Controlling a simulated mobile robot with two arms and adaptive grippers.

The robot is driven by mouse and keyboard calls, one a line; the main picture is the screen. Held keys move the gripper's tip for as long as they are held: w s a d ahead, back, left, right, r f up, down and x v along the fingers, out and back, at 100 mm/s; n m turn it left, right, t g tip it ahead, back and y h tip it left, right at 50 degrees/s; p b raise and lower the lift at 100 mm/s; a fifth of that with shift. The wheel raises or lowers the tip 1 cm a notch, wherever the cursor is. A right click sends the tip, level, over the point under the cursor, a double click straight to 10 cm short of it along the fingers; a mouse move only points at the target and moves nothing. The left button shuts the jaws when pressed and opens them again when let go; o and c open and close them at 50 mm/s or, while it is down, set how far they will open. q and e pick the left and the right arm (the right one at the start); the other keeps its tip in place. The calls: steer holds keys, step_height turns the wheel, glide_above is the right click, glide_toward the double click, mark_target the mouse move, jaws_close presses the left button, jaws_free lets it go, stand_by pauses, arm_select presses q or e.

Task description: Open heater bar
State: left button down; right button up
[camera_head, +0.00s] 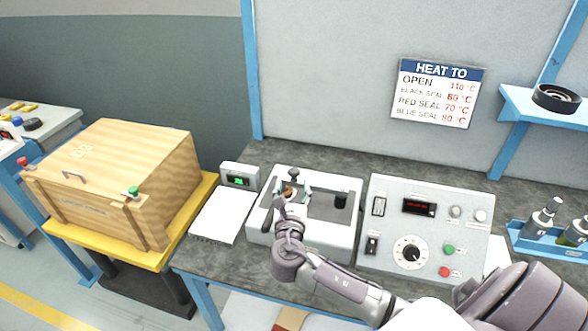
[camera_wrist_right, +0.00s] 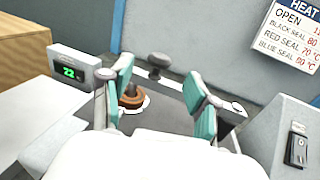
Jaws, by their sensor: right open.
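A white bench unit (camera_head: 258,222) with a dark recessed top stands in the middle of the bench. A dark round knob (camera_head: 294,174) rises at its back left; in the right wrist view the knob (camera_wrist_right: 158,62) shows beyond and between my fingers. I cannot tell for certain which part is the heater bar. My right gripper (camera_head: 293,190) is over the unit's left half, its teal fingers apart with nothing between them. In the right wrist view my right gripper (camera_wrist_right: 162,84) points toward the knob. A copper-brown ringed part (camera_wrist_right: 132,97) sits low near the left finger. My left gripper is out of view.
A control panel (camera_head: 465,222) with a dial and buttons stands right of the unit. A small green display (camera_head: 239,179) and a white plate (camera_head: 220,215) are left. A wooden crate (camera_head: 180,175) is farther left. A bottle tray (camera_head: 530,241) is at far right.

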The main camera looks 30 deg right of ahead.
mark_target(294, 175)
steer(key=x, duration=0.6)
steer(key=shift+w+d+p, duration=0.2)
steer(key=shift+w+p, duration=0.1)
jaws_close()
